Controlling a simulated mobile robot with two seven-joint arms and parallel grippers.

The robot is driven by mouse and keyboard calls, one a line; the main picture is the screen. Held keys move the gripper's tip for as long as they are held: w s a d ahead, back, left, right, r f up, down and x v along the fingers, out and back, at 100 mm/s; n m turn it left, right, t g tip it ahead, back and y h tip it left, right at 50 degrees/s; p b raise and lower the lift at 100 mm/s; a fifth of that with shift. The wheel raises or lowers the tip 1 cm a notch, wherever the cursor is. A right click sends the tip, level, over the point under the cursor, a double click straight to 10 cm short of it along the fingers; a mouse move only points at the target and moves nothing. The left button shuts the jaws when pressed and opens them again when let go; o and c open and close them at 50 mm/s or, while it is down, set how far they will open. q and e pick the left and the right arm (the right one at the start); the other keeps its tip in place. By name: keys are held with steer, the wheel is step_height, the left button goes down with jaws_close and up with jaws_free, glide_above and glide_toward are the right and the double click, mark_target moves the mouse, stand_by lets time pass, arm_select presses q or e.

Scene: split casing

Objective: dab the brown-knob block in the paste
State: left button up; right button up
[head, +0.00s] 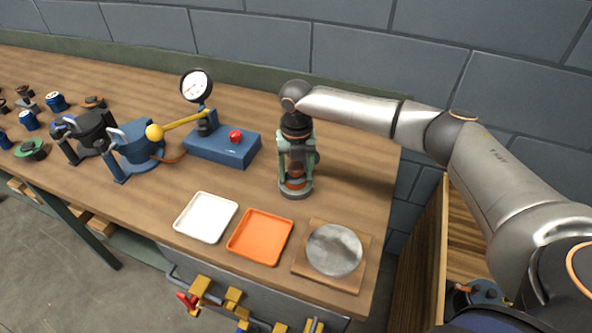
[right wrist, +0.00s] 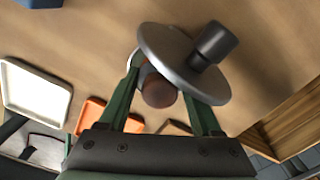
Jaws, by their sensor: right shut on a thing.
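My right gripper (head: 297,176) points down over the right part of the bench. In the right wrist view its green fingers (right wrist: 165,92) are shut on the brown knob (right wrist: 160,90) of the block. A grey metal disc (right wrist: 180,62) with a dark stub (right wrist: 216,42) shows at the fingertips; the block's grey base (head: 297,194) is low under the gripper in the head view. I cannot tell whether it touches the bench. A mottled grey round patch (head: 335,250) lies on a square wooden board at the front right; I cannot tell if it is the paste. My left gripper is not in view.
A white tray (head: 206,217) and an orange tray (head: 260,237) lie left of the board. A blue dial-gauge stand (head: 222,147) with a red button is behind them. Blue and black fixtures (head: 137,145) and several small parts fill the left. A wooden bin (head: 462,225) is at right.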

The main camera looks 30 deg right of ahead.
mark_target(296, 166)
steer(key=shift+s+f, duration=0.1)
stand_by(0.4)
step_height(296, 166, up, 3)
steer(key=p, duration=0.3)
steer(key=shift+r, duration=2.1)
